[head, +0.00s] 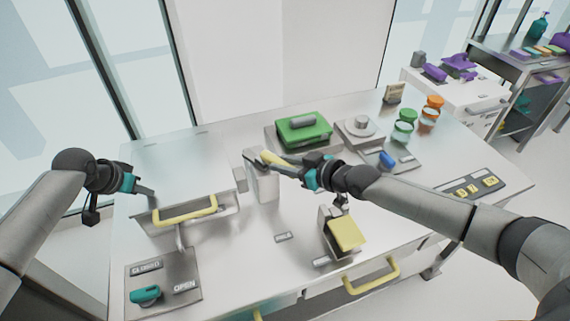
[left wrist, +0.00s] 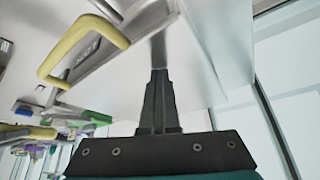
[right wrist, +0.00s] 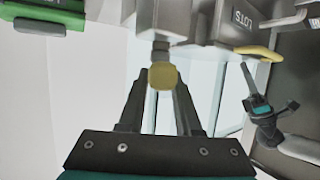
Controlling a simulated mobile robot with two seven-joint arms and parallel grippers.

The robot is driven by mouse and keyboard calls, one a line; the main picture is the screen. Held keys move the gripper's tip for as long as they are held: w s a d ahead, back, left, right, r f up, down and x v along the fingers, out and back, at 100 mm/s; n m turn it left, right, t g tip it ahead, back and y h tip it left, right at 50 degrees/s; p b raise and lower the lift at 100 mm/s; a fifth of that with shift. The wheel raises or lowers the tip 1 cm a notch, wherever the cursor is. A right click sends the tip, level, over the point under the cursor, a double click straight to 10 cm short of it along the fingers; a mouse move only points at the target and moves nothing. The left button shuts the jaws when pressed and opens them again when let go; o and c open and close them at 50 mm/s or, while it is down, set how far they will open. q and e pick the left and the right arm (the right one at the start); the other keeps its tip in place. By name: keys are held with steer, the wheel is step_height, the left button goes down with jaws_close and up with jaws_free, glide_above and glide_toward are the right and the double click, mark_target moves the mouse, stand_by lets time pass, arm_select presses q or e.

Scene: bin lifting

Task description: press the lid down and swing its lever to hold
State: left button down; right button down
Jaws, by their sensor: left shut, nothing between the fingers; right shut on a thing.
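The flat metal lid (head: 180,165) lies over the box at the left, with a yellow handle (head: 186,211) at its front. My left gripper (head: 150,192) is shut and empty, its fingertips at the lid's front left corner. The left wrist view shows the fingers (left wrist: 158,50) against or very close to the pale panel; contact is unclear. The lever is a short bar with a yellow grip (head: 270,158) by a grey post (head: 262,184) right of the box. My right gripper (head: 305,172) is shut on this grip, which shows between its fingers in the right wrist view (right wrist: 162,78).
A green-lidded case (head: 303,131) and a round-knobbed device (head: 361,126) stand behind the right gripper. A yellow-topped stand (head: 346,232) is in front. A panel with a teal switch (head: 145,294) sits at the front left. The counter between is mostly clear.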

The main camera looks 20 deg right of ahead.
steer(key=shift+a+r, duration=0.15)
steer(key=shift+a, duration=0.1)
steer(key=shift+d, duration=0.15)
steer(key=c, duration=0.9)
jaws_free()
steer(key=o, duration=0.3)
steer(key=shift+d, duration=0.2)
steer(key=v, duration=1.2)
steer(key=shift+d, duration=0.1)
steer(key=shift+c, duration=0.4)
